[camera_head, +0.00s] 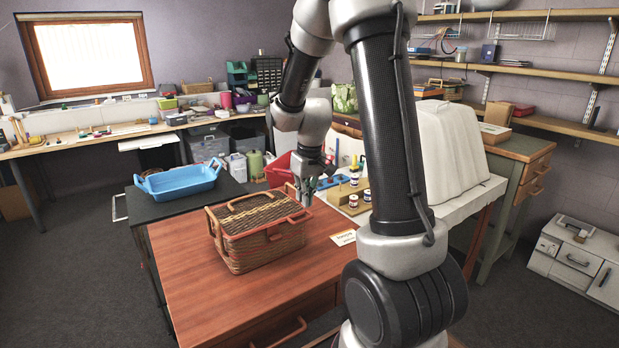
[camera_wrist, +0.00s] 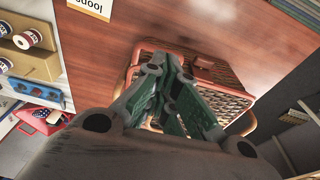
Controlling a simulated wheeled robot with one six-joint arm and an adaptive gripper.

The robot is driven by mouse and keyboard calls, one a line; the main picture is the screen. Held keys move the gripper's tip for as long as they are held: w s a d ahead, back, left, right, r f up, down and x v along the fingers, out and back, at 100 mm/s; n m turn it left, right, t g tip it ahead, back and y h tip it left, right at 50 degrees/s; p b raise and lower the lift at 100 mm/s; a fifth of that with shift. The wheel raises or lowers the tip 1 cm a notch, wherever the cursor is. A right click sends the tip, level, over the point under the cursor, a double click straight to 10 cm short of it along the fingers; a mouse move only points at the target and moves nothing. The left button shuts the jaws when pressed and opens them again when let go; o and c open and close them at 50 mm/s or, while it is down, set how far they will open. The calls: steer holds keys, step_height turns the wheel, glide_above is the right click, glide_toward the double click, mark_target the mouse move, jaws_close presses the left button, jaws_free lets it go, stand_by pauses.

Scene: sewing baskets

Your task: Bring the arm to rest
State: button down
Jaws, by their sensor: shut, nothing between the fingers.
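My gripper (camera_head: 306,194) is shut and empty. In the head view it hangs above the red-brown wooden table (camera_head: 200,308), at the right end of the wicker sewing basket (camera_head: 262,252). In the wrist view the gripper (camera_wrist: 165,66) covers part of the basket (camera_wrist: 222,84). The basket's lid is closed, and it stands upright on the table. My arm is bent, with its upper links raised in front of the camera. Whether the fingertips touch the basket I cannot tell.
A label card (camera_head: 343,238) lies on the table right of the basket. A wooden spool holder (camera_head: 343,197) stands at the table's back right. A blue tray (camera_head: 180,182) sits on a dark side table. A white-covered bulky shape (camera_head: 450,150) stands at right. The table's front left is clear.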

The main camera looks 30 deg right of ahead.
step_height(320, 180, up, 8)
steer(key=s, duration=0.1)
steer(key=s+a+r+t, duration=0.1)
steer(key=s+r, duration=0.1)
steer(key=s, duration=0.5)
steer(key=s+a+r, duration=0.2)
steer(key=s+r, duration=0.1)
steer(key=s, duration=0.5)
steer(key=s+a+r+t, duration=0.1)
steer(key=s+a+r, duration=0.1)
steer(key=s, duration=0.6)
steer(key=shift+r+m+t, duration=0.3)
steer(key=shift+r+m, duration=0.1)
steer(key=shift+r, duration=0.05)
